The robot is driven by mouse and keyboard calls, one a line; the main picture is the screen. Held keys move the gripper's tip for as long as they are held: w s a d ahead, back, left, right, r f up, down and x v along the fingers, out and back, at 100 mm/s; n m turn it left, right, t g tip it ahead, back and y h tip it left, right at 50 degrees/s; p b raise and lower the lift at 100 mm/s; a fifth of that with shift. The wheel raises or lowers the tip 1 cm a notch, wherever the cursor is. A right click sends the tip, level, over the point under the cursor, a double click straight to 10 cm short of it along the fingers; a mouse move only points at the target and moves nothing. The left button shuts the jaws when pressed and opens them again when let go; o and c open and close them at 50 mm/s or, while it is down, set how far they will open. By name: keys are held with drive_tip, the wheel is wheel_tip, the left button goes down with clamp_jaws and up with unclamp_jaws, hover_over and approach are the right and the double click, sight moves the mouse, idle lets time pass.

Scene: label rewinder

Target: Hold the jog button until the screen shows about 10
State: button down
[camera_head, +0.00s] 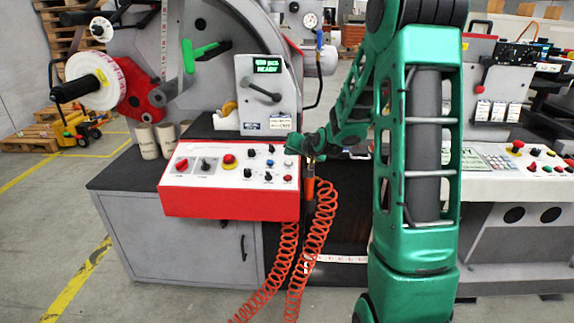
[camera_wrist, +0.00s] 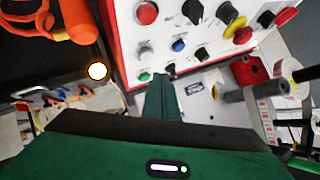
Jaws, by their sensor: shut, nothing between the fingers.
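The screen (camera_head: 267,63) is on the grey plate above the panel; it shows green text, with READY on the lower line and a "pcs" count above, its digits too small to read surely. The control panel (camera_head: 215,181) is a red box with a white top bearing several buttons and knobs. My gripper (camera_head: 300,146) is at its right back corner. In the wrist view my gripper (camera_wrist: 163,77) is shut and empty, its tip beside a green button (camera_wrist: 144,76); contact cannot be told. A blue button (camera_wrist: 179,45) and a red button (camera_wrist: 147,12) are nearby. No jog label is readable.
Orange coiled hoses (camera_head: 322,205) hang at the panel's right side, close to my arm. A red emergency knob (camera_head: 229,161) stands on the panel. A label roll (camera_head: 95,80) is at the left. A second machine's panel (camera_head: 495,160) is at the right.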

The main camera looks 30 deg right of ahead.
drive_tip(key=shift+w+d+f, duration=0.1)
drive_tip(key=shift+w+f, duration=0.15)
drive_tip(key=shift+f, duration=0.7)
drive_tip(key=shift+f, duration=0.1)
idle(1.4)
drive_tip(key=shift+d+f, duration=0.1)
drive_tip(key=shift+f, duration=0.15)
drive_tip(key=shift+w+f, duration=0.1)
drive_tip(key=shift+f, duration=0.3)
idle(0.7)
idle(0.4)
drive_tip(key=shift+s+r, duration=0.2)
drive_tip(key=shift+r, duration=0.6)
drive_tip(key=shift+r, duration=0.1)
drive_tip(key=shift+s+a+r, duration=0.15)
drive_tip(key=shift+s+r, duration=0.05)
drive_tip(key=shift+r, duration=0.6)
drive_tip(key=shift+s+a+r, duration=0.15)
drive_tip(key=shift+r, duration=0.6)
drive_tip(key=shift+s+a+r, duration=0.15)
drive_tip(key=shift+s+r, duration=0.05)
drive_tip(key=shift+r, duration=0.6)
